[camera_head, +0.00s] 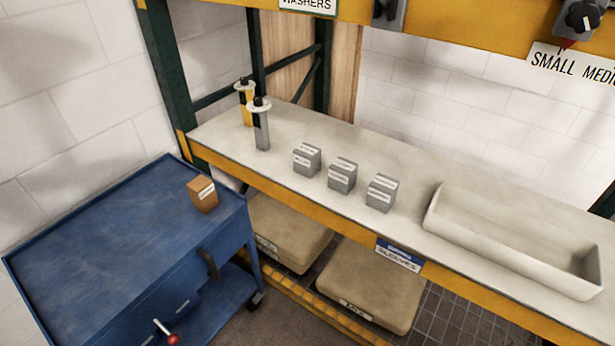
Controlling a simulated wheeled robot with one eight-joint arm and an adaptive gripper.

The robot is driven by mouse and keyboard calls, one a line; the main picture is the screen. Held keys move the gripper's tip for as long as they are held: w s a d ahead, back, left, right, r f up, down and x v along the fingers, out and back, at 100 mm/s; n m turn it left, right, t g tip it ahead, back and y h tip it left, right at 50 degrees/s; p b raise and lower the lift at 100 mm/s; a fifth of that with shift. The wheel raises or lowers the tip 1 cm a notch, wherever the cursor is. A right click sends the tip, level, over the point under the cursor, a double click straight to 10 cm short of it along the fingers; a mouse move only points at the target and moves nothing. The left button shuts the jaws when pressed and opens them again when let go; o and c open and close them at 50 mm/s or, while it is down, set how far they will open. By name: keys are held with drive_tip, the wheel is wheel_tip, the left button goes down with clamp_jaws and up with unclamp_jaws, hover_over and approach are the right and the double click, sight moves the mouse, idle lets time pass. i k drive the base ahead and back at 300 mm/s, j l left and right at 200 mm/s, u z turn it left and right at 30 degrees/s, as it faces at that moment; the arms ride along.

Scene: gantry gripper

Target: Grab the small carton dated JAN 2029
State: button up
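A small brown carton (202,194) with a white label stands on the blue cart's top, near its right corner. Three small grey boxes with white labels stand in a row on the shelf: the left one (307,159), the middle one (342,176) and the right one (381,193). The writing on all these labels is too small to read, so I cannot tell which bears JAN 2029. My gripper is not in view.
The blue cart (95,255) stands left of the shelf (395,160). Two upright dispensers, yellow (247,105) and grey (262,128), stand left of the grey boxes. An empty pale tray (510,255) sits at right. Large beige boxes (370,285) lie below.

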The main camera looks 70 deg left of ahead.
sight(202, 191)
drive_tip(key=i+j+u, duration=0.15)
drive_tip(key=u, duration=0.3)
drive_tip(key=i+j+u, duration=0.1)
drive_tip(key=u, duration=0.4)
drive_tip(key=i+l, duration=0.05)
drive_tip(key=i, duration=0.05)
